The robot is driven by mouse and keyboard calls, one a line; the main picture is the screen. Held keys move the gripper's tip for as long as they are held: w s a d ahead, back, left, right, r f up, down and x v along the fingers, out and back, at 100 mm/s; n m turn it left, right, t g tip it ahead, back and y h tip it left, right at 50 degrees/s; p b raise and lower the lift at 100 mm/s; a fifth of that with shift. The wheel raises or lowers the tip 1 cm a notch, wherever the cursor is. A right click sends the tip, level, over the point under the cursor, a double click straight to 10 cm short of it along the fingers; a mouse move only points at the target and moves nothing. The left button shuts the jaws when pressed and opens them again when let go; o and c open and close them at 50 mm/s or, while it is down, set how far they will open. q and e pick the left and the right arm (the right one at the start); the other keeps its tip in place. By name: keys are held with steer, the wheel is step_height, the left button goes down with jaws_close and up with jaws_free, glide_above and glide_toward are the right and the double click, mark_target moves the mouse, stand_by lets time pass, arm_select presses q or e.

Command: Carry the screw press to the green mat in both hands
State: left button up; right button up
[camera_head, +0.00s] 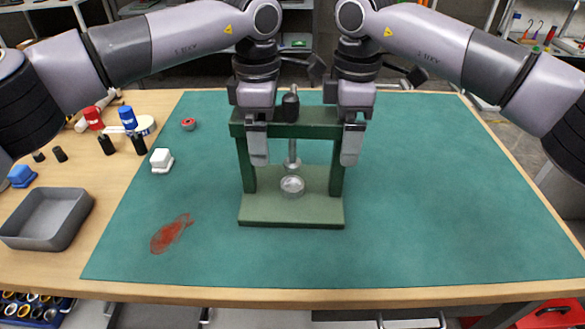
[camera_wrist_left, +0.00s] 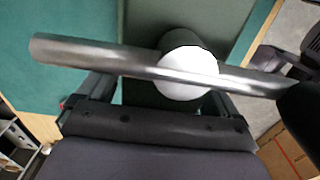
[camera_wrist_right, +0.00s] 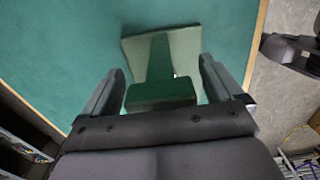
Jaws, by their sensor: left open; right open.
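The green screw press (camera_head: 292,212) stands upright on the large green mat (camera_head: 430,200), near the middle. It has a flat base, two posts, a top beam and a central screw over a round metal plate. My left gripper (camera_head: 257,158) is open at the left end of the beam. In the left wrist view, the press's metal bar (camera_wrist_left: 110,58) and round screw top cross in front of the fingers and hide much of them. My right gripper (camera_head: 351,158) is open at the right end. In the right wrist view, the press (camera_wrist_right: 160,92) shows between the fingers (camera_wrist_right: 162,78); contact is unclear.
On the wooden table left of the mat are a grey tray (camera_head: 47,218), a blue block (camera_head: 21,176), and several red, blue and black bottles or caps. A white block (camera_head: 161,160), a small red-rimmed piece (camera_head: 188,124) and a red stain (camera_head: 171,234) lie on the mat. The mat's right side is clear.

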arm_select(q)
jaws_close()
arm_select(e)
jaws_close()
arm_select(q)
steer(key=shift+w+r, duration=0.2)
steer(key=shift+r, duration=0.1)
arm_select(e)
steer(key=shift+w+r, duration=0.15)
steer(key=shift+r, duration=0.15)
